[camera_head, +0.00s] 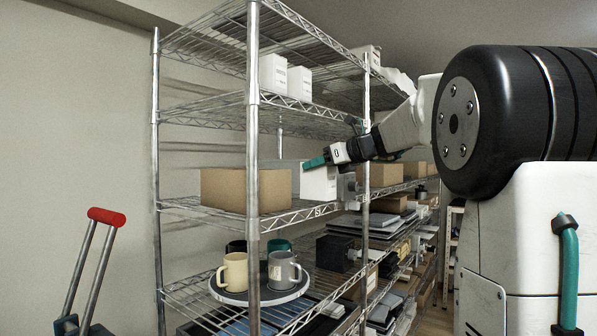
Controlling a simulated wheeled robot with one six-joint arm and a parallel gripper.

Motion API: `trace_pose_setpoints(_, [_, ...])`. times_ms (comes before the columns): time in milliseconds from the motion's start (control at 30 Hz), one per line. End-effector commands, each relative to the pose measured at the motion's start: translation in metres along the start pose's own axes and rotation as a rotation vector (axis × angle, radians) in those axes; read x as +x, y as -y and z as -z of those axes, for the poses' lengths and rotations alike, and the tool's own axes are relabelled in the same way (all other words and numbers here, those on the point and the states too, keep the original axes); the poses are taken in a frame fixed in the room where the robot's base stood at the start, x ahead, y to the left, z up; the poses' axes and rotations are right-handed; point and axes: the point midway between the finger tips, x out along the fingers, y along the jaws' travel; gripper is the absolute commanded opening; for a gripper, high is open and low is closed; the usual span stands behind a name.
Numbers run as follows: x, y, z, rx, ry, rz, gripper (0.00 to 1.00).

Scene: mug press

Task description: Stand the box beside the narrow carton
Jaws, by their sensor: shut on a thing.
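My gripper (316,163), with teal fingertips, reaches in from the right at the middle shelf (290,217) of the wire rack. It is shut on a white box (318,184) from above. The box looks upright, low over or on the shelf; I cannot tell whether it touches the wire. A wide brown cardboard box (225,188) stands to its left with a small gap. A tall white carton (272,74) and a shorter white one (299,83) stand on the shelf above. I cannot tell for sure which thing is the narrow carton.
A rack post (253,130) stands in front of the brown box. A grey item (347,187) and another brown box (385,174) are right of the white box. Below, a round tray (232,297) holds a cream mug (232,272) and a grey mug (284,270).

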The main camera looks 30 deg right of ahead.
Motion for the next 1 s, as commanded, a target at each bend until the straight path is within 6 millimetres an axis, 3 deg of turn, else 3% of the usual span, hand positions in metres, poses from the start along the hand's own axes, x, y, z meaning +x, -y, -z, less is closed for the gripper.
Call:
trace_pose_setpoints(100, [0.022, -0.001, -0.007, -0.002, 0.001, -0.003, 0.09])
trace_pose_setpoints(367, [0.04, -0.002, -0.013, -0.002, 0.001, -0.003, 0.09])
trace_pose_setpoints(633, [0.081, -0.002, -0.022, 0.0, 0.001, -0.004, 0.09])
trace_pose_setpoints(733, [0.081, -0.002, -0.011, 0.0, 0.001, -0.002, 0.09])
trace_pose_setpoints(1000, [0.081, -0.002, -0.01, -0.001, 0.001, -0.002, 0.09])
